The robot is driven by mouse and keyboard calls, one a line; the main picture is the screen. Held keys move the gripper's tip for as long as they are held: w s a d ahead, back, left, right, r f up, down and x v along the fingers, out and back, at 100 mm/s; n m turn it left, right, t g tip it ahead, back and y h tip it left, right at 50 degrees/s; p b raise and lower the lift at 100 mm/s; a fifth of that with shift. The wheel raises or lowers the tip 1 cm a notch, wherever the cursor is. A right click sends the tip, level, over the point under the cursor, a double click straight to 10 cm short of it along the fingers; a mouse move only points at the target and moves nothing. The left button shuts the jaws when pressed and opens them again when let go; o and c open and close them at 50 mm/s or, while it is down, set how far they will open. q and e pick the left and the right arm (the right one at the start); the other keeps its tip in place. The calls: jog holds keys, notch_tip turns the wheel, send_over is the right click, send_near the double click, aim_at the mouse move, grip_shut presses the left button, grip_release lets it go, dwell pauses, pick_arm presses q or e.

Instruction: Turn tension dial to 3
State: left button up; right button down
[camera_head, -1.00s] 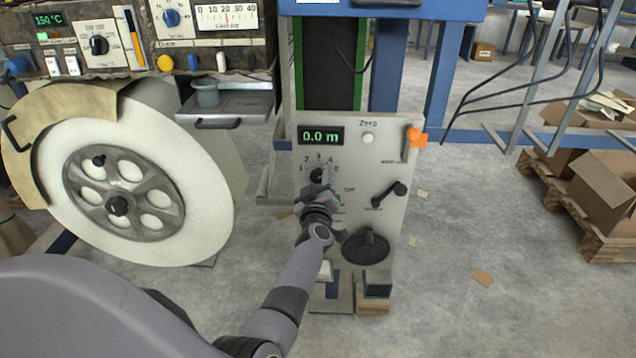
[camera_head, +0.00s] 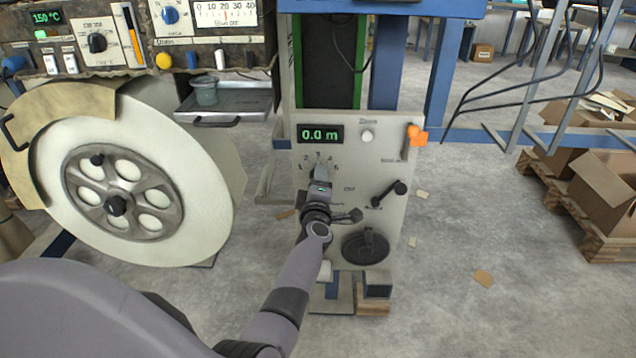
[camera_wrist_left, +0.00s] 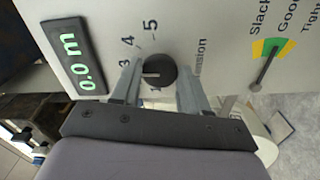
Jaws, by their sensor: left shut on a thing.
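The tension dial (camera_wrist_left: 160,70) is a round black knob on a pale control panel (camera_head: 352,125). In the left wrist view a short white mark on it points left, toward the side of the printed 3; parts of the scale are hidden by a finger. My left gripper (camera_wrist_left: 157,85) is shut on the dial, one finger on each side. In the head view the left gripper (camera_head: 319,178) covers most of the dial, with the scale numbers showing just above it. My right gripper is not in view.
A green 0.0 m display (camera_head: 321,134) sits above the dial. A small lever knob (camera_head: 392,195), a black crank disc (camera_head: 365,247) and an orange-tipped lever (camera_head: 415,135) share the panel. A tension gauge (camera_wrist_left: 268,55) shows in the wrist view. A large white roll (camera_head: 120,190) stands left.

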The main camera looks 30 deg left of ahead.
pick_arm(q)
jog(key=shift+n, duration=0.4)
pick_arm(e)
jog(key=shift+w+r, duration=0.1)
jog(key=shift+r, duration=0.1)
pick_arm(q)
jog(key=o, duration=1)
